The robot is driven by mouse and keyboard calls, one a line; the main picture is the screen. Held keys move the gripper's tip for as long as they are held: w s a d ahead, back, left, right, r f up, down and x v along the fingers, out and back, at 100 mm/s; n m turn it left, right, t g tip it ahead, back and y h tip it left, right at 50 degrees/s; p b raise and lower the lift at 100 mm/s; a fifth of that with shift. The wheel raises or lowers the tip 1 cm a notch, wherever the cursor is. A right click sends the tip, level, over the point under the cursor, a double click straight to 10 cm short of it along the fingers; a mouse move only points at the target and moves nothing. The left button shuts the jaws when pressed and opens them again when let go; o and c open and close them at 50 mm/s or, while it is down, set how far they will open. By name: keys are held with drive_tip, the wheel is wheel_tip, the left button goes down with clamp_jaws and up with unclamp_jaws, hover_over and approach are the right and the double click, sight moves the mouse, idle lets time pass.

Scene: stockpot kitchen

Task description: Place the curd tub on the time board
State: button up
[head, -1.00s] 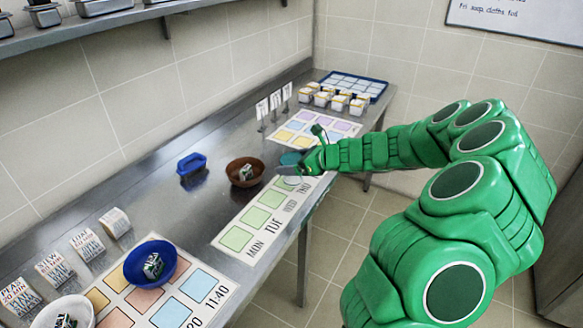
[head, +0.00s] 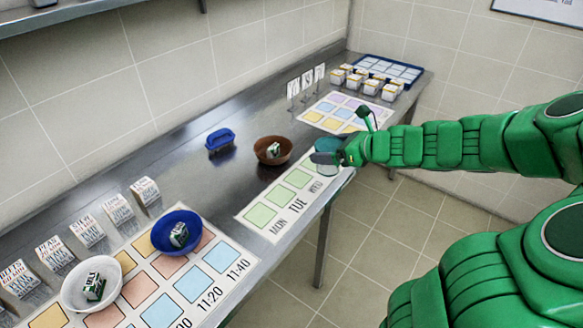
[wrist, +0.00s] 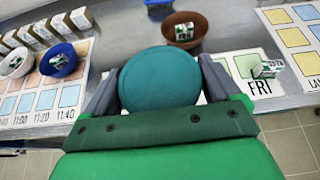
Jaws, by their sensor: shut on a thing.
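A round teal tub (wrist: 160,80), which I take to be the curd tub, sits between the two fingers of my gripper (wrist: 160,88). The gripper is shut on it, and its flat round top faces the wrist camera. In the head view the tub (head: 327,162) is at the far part of the day board, partly hidden by my gripper (head: 335,158); I cannot tell whether it touches the board. The time board (head: 218,258), with coloured squares and times such as 11:20 and 11:40, lies at the near left, well apart from my gripper.
A blue bowl (head: 177,232) and a white bowl (head: 92,284), each with a small carton, stand on the time board. Label cards line the back. Several squares are bare.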

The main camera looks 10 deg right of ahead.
drive_tip(key=shift+s+a, duration=0.1)
drive_tip(key=s+a+n+g+y, duration=0.2)
drive_tip(key=s+a+n+g, duration=0.3)
drive_tip(key=a, duration=0.6)
drive_tip(key=s+a+n+g+y, duration=0.25)
drive_tip(key=s+a, duration=0.45)
drive_tip(key=a, duration=0.4)
drive_tip(key=s+a+n+g+h, duration=0.2)
drive_tip(key=s+a+n+g, duration=0.25)
drive_tip(key=s, duration=0.65)
drive_tip(key=s+a+n+g+h, duration=0.1)
drive_tip(key=s+a+n+g, duration=0.4)
drive_tip(key=s, duration=0.6)
drive_tip(key=shift+m+h, duration=0.25)
drive_tip(key=shift+m, duration=0.05)
drive_tip(key=shift+w+a+f, duration=1.65)
drive_tip(key=shift+a+f, duration=0.2)
drive_tip(key=shift+f, duration=0.25)
drive_tip(key=shift+w+a+f, duration=1.6)
drive_tip(key=shift+a+f, duration=0.2)
drive_tip(key=shift+f, duration=0.35)
drive_tip(key=shift+w+a+f, duration=1.65)
drive_tip(key=shift+a+f, duration=0.2)
drive_tip(key=shift+f, duration=0.25)
drive_tip(key=shift+f, duration=0.1)
